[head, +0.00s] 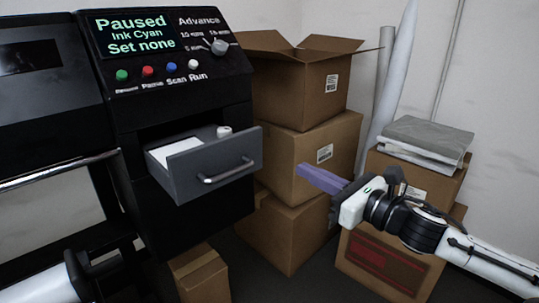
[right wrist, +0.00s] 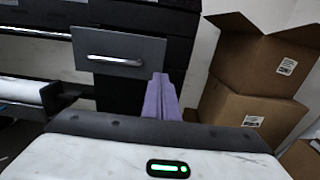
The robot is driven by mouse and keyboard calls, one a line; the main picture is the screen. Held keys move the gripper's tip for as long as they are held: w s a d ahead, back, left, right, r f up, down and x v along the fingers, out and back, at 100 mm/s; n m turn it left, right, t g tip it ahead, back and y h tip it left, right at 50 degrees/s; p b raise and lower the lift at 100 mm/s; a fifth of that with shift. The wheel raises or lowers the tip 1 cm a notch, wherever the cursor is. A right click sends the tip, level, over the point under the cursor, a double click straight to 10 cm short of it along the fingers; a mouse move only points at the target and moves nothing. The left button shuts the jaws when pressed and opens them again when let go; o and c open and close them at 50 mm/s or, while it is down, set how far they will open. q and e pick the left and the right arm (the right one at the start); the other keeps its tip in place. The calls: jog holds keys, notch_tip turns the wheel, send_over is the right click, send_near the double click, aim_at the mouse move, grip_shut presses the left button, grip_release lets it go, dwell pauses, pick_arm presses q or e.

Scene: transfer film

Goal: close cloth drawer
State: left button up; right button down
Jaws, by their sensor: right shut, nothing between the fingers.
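The cloth drawer (head: 221,152) is a dark grey drawer with a silver bar handle, pulled out of the black printer cabinet. White cloth (head: 178,154) and a small white roll (head: 224,131) lie inside it. In the right wrist view the drawer front (right wrist: 119,54) shows at upper left. My right gripper (head: 302,172), with purple fingers, is shut and empty, to the right of the drawer and apart from it. Its fingers (right wrist: 161,84) also show in the wrist view, right of and below the handle.
The control panel (head: 165,42) above the drawer reads "Paused, Ink Cyan, Set none". Stacked cardboard boxes (head: 288,165) stand behind my right gripper. Another box (head: 405,232) with grey packs (head: 425,137) on it stands at right. A small box (head: 199,275) stands below the drawer.

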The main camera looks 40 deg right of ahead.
send_near(260, 148)
jog(key=w, duration=0.4)
jog(key=shift+w+a+r+b, duration=0.2)
jog(key=shift+r+b, duration=0.05)
jog(key=shift+b, duration=0.1)
jog(key=shift+w+a+f, duration=0.1)
jog(key=shift+w+f, duration=0.05)
jog(key=shift+w, duration=0.85)
pick_arm(q)
jog(key=shift+f, duration=0.25)
